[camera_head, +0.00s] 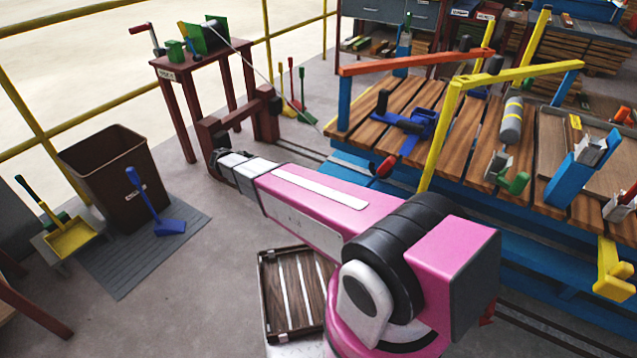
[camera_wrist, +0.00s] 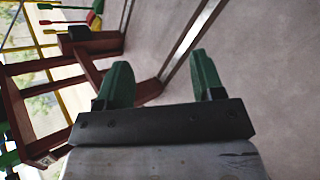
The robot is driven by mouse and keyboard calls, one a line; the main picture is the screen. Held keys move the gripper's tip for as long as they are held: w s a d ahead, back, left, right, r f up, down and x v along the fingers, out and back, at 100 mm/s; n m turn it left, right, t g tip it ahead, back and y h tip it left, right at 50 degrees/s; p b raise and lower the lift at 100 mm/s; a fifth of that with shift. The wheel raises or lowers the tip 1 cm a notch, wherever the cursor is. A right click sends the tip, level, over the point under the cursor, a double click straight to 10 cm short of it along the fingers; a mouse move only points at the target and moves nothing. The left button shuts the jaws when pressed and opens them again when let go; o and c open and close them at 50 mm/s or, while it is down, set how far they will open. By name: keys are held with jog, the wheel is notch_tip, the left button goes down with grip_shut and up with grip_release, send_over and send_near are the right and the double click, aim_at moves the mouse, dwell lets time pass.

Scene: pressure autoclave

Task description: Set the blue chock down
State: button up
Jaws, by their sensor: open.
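My gripper (camera_wrist: 161,75) shows in the wrist view with its two green fingers apart and nothing between them. Grey floor and a metal rail lie beyond the fingertips. In the head view my pink arm reaches toward the dark red frame at the rail end, and its fingers cannot be made out there. No blue chock shows between or beside the fingers. A dark blue piece with black parts (camera_head: 418,126) lies on the wooden deck of the blue cart (camera_head: 470,130), well right of my gripper; I cannot tell whether it is the chock.
The dark red frame (camera_head: 211,131) stands close to my gripper; it also shows in the wrist view (camera_wrist: 88,70). A red table (camera_head: 178,66) stands behind it. A wooden crate (camera_head: 266,300) lies below my arm.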

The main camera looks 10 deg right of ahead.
jog(key=s+d+r+m+g+y, duration=0.3)
jog(key=s+d+m, duration=0.4)
jog(key=s+d, duration=0.5)
jog(key=s+d+r+m+g+y, duration=0.3)
jog(key=s+d+r+m, duration=0.3)
jog(key=s+d, duration=0.5)
jog(key=s+m+y, duration=0.1)
jog(key=s+m, duration=0.1)
jog(key=s, duration=0.1)
jog(key=shift+s+d+m+g, duration=0.3)
jog(key=shift+d, duration=0.05)
